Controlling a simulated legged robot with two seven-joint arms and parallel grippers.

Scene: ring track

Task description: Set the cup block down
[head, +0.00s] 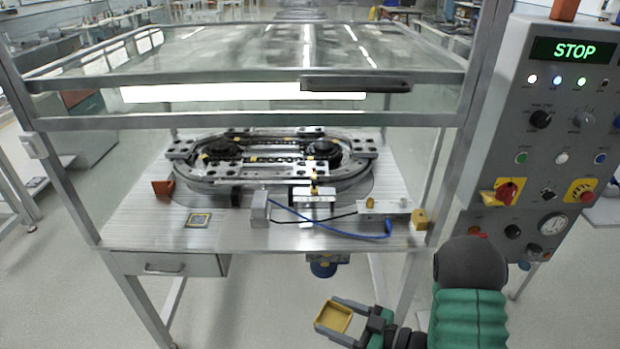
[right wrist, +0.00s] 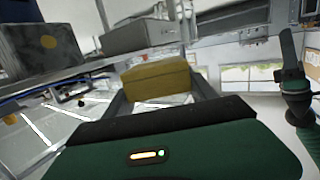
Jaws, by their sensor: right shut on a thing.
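The cup block (head: 335,318) is a yellow block with a square hollow in its top. My right gripper (head: 327,315) is shut on it, one finger on either side, in front of the table and lower in the picture than its front edge. The block (right wrist: 155,82) also shows between the fingers in the right wrist view, where its hollow is hidden. It looks slightly tilted in the head view.
The metal table (head: 150,232) carries an oval ring track (head: 270,185), a small square plate (head: 199,220), an orange-brown block (head: 162,189) and a yellow block (head: 419,217). A glazed guard (head: 240,122) covers it above. A control panel (head: 550,130) reading STOP stands right. Bare table shows front left.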

